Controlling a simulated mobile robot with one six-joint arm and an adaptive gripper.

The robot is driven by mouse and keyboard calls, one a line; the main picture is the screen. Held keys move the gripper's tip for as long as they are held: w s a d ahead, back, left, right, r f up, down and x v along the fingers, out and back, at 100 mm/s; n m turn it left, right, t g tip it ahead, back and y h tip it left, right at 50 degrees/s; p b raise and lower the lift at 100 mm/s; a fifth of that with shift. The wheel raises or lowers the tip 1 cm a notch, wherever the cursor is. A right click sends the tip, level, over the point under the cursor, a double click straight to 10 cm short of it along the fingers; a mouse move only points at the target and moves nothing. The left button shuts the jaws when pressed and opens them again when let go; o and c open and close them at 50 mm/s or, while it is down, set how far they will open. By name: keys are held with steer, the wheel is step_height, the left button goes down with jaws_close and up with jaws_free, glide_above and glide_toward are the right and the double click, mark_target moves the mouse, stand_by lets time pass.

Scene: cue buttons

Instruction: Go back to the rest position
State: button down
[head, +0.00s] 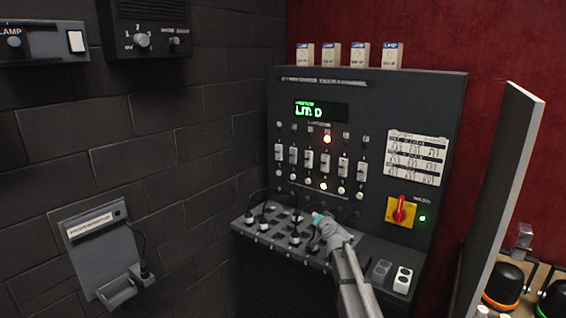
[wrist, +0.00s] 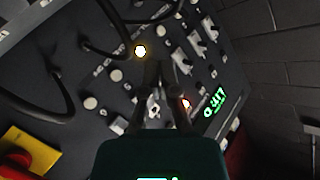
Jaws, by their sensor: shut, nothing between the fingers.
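My gripper (head: 317,218) is in front of the lower ledge of the dark control panel (head: 375,100), near the panel's lower middle. It is shut with nothing held. In the wrist view my gripper (wrist: 164,66) points at the panel face, between a lit yellowish-white button (wrist: 139,50) and an orange-lit lamp (wrist: 185,104). In the head view the orange lamp (head: 327,139) is above the row of sliders and the lit button (head: 323,186) is below it. I cannot tell whether the fingertips touch the panel. No rest position is marked.
Cables and plugs (head: 264,207) crowd the ledge's left part. A red rotary switch (head: 400,211) on a yellow plate is to the right. A pale upright board (head: 506,180) stands farther right. A grey wall box (head: 100,250) hangs on the left wall.

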steer(key=s+d+f+n+g+h, duration=0.1)
steer(key=s+f+g, duration=0.4)
steer(key=s, duration=0.8)
steer(key=s+d+f+n+g+h, duration=0.1)
steer(key=s+f+g, duration=0.3)
steer(key=s, duration=1)
steer(key=s+d+f+n+g+h, duration=0.1)
steer(key=s+f+g, duration=0.4)
steer(key=s, duration=0.9)
steer(key=shift+s+d+f+n+g, duration=0.2)
steer(key=shift+d+f+n+g, duration=0.15)
steer(key=shift+d+n+g, duration=0.45)
steer(key=shift+a, duration=0.2)
